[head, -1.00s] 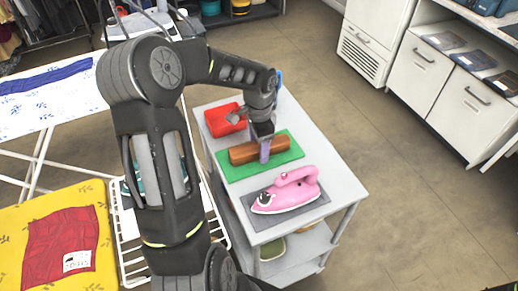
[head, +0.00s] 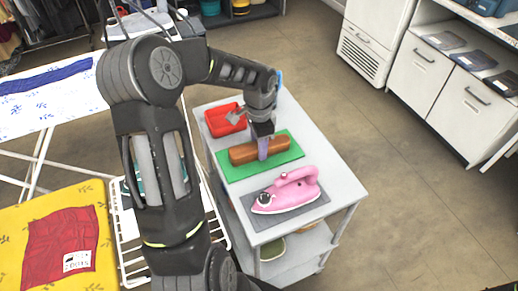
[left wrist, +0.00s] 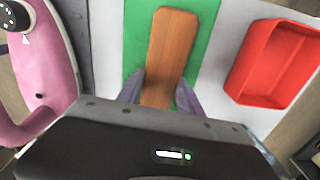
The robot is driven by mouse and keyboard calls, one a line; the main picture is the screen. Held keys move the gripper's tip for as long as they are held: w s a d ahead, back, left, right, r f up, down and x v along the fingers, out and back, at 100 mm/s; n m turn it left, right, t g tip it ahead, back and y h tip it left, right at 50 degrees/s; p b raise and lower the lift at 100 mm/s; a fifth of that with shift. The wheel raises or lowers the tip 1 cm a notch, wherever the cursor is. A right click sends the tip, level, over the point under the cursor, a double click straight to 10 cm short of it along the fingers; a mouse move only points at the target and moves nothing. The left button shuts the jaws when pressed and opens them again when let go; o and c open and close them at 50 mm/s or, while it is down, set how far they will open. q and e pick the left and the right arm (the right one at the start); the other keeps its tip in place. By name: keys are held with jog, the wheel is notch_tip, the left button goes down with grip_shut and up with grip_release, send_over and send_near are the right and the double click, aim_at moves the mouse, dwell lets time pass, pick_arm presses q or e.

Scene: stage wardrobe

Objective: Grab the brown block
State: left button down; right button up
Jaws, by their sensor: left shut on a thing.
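The brown block (head: 245,154) is a long wooden piece with rounded ends, at the green mat (head: 288,157) on the grey cart top. In the left wrist view the block (left wrist: 171,45) runs away from me over the green mat (left wrist: 205,30). My left gripper (head: 263,153) points down over the block's middle. In the left wrist view its purple fingers (left wrist: 160,92) stand one on each side of the block, shut on it. I cannot tell whether the block touches the mat. My right gripper is not in view.
A red tray (head: 222,122) lies behind the block, and a pink iron (head: 287,192) stands on a dark pad in front. An ironing board with yellow cloth (head: 50,262) is at left. Open floor (head: 420,220) lies right of the cart (head: 345,185).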

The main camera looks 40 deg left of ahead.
pick_arm(q)
notch_tip(320, 180, up, 10)
jog(key=shift+r+b, duration=0.1)
jog(key=shift+b, duration=0.3)
dwell(0.7)
